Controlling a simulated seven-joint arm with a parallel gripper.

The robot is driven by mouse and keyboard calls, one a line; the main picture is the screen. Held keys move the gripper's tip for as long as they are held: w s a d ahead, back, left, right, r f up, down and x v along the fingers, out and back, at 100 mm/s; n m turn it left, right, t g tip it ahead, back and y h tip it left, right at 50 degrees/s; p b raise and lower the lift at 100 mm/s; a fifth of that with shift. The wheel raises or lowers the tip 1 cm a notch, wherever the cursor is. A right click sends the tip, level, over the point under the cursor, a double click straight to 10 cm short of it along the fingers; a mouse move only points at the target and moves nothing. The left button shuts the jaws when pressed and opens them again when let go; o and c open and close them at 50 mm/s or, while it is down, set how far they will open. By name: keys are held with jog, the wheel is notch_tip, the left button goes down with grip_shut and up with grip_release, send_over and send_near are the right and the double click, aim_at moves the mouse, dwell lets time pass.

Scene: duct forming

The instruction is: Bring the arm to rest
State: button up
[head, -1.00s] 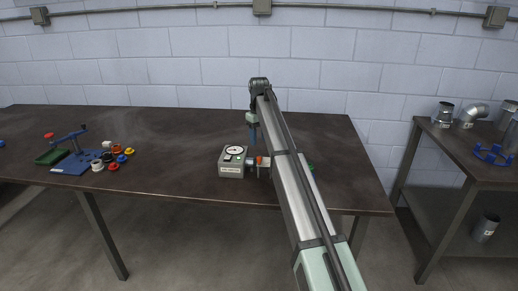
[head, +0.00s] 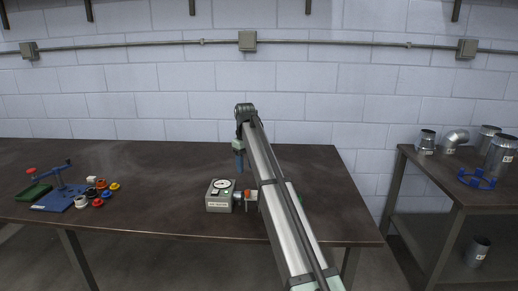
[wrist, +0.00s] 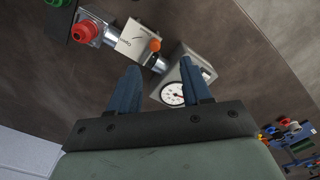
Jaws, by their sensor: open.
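My gripper (wrist: 162,85) has two blue fingers. In the wrist view they are spread apart with nothing between them. In the head view my gripper (head: 239,161) points down over the dark table (head: 150,165), behind the gauge box (head: 220,196). The gauge box is grey with a round white dial, and it also shows beyond the fingers in the wrist view (wrist: 180,78). A fitting with an orange knob (wrist: 154,45) joins it, with a red cap (wrist: 84,33) farther along. My arm partly hides this line of parts in the head view.
A side table (head: 435,182) at the right holds metal duct pieces (head: 455,141) and a blue ring stand (head: 477,179). The table's back middle is clear.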

jog(key=s+f, duration=0.4)
jog(key=f, duration=0.1)
jog(key=s+d+f+g, duration=0.1)
jog(key=s+f, duration=0.3)
jog(key=s, duration=0.1)
jog(key=s+d+f+n+g, duration=0.1)
jog(key=s+f, duration=0.4)
jog(key=shift+s+f, duration=0.15)
jog(key=shift+f, duration=0.15)
jog(key=s+d+f+m+g, duration=0.1)
jog(key=s+d+f, duration=0.4)
jog(key=s+f, duration=0.55)
jog(key=s+d+f+m+g, duration=0.1)
jog(key=s+d+f+m, duration=0.1)
jog(key=s+d+f, duration=0.8)
jog(key=s+d+f+m+g, duration=0.1)
jog(key=s+f, duration=0.6)
jog(key=f, duration=0.8)
jog(key=s+d+f+m, duration=0.3)
jog(key=s+d+f, duration=0.2)
jog(key=s, duration=0.7)
jog(key=s+d+f+m+g, duration=0.1)
jog(key=s+d+f+m, duration=0.2)
jog(key=s+f, duration=0.6)
jog(key=s+d, duration=0.2)
jog(key=s, duration=0.2)
jog(key=shift+s+f+g, duration=0.15)
jog(key=shift+f+g, duration=0.05)
jog(key=shift+g, duration=0.1)
